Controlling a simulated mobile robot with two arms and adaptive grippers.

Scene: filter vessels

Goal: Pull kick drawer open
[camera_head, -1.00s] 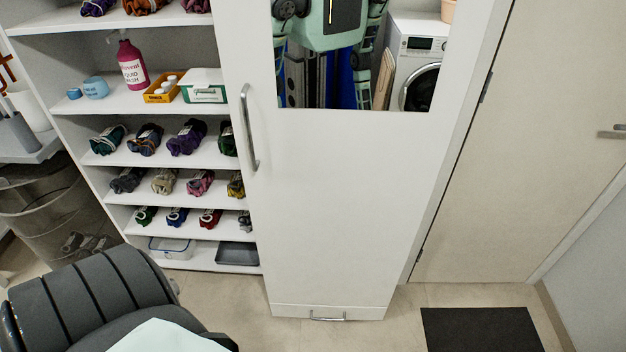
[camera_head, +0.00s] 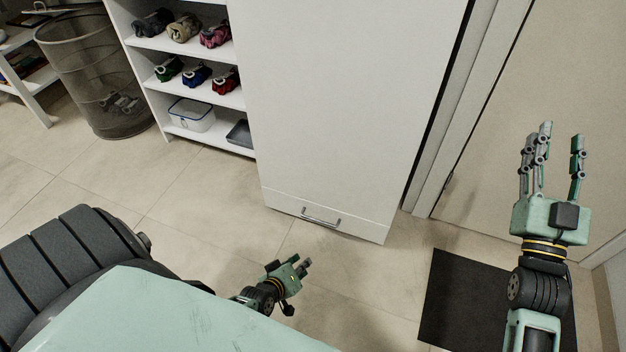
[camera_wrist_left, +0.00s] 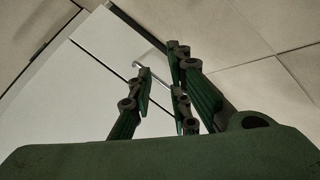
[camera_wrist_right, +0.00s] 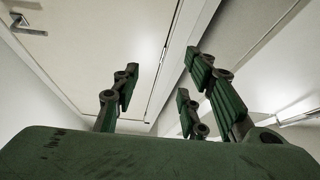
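The kick drawer (camera_head: 352,228) is the low white panel at the foot of the tall white cabinet. It looks flush with the cabinet front, so it is shut. Its metal bar handle (camera_head: 320,218) is in the head view and shows partly behind the fingers in the left wrist view (camera_wrist_left: 138,65). My left gripper (camera_head: 300,270) is low, in front of the drawer and apart from the handle. Its fingers are spread and empty, as the left wrist view (camera_wrist_left: 160,75) shows. My right gripper (camera_head: 553,150) is raised at the right, before the beige door, fingers spread and empty.
A shelf unit (camera_head: 172,60) with rolled cloths and a clear box (camera_head: 191,115) stands left of the cabinet (camera_head: 340,100). A mesh bin (camera_head: 95,75) is further left. A dark mat (camera_head: 450,305) lies at the right. The floor before the drawer is open.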

